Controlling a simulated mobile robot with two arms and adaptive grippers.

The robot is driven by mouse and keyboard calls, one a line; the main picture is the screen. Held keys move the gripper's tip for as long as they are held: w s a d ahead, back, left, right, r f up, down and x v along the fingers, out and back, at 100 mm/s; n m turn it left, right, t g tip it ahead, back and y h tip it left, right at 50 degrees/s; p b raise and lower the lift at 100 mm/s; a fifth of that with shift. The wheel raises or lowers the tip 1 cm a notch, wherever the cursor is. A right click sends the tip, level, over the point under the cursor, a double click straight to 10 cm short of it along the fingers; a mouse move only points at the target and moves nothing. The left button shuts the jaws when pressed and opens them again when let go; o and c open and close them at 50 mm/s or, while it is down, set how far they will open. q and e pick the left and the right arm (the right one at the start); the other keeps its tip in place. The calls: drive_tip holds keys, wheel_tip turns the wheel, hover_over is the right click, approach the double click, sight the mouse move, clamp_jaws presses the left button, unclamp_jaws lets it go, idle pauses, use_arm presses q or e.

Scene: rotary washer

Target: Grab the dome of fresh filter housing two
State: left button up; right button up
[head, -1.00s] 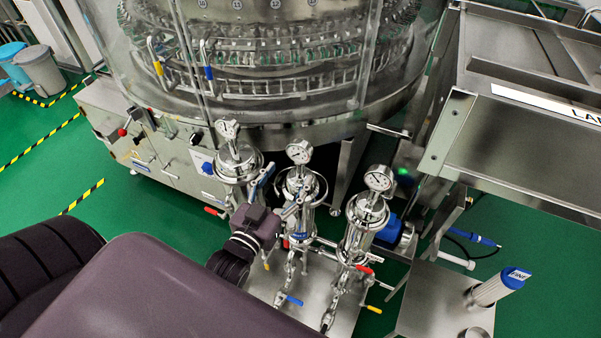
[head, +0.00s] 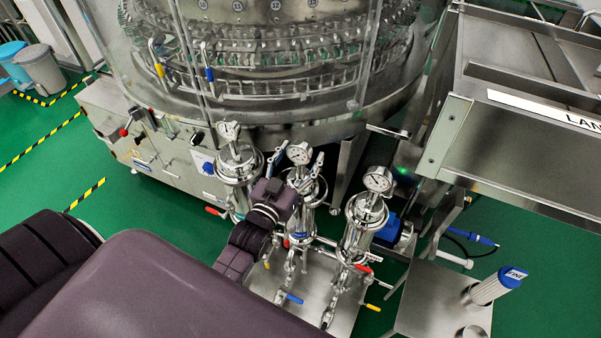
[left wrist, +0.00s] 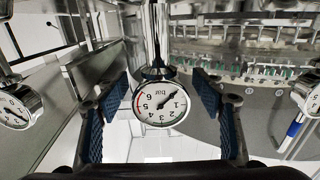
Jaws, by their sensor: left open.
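Three steel filter housings with round pressure gauges stand in a row in the head view. The middle housing (head: 310,189) has its gauge (head: 299,153) on top; its dome is partly hidden by my left gripper (head: 297,168). The gripper is open, with one blue-padded finger on each side of the gauge. In the left wrist view that gauge (left wrist: 160,103) sits between the open fingers of my left gripper (left wrist: 158,92), apart from both. I cannot tell whether the fingers touch the dome. My right gripper is not in view.
The left housing (head: 237,166) and right housing (head: 366,212) stand close on either side. Pipes and coloured valve handles lie below. The large rotary washer (head: 285,125) is behind. A steel table (head: 520,150) is at the right; green floor is open at the left.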

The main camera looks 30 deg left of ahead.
use_arm(q)
clamp_jaws()
drive_tip(key=shift+r, duration=0.25)
idle(0.4)
drive_tip(key=shift+r, duration=0.1)
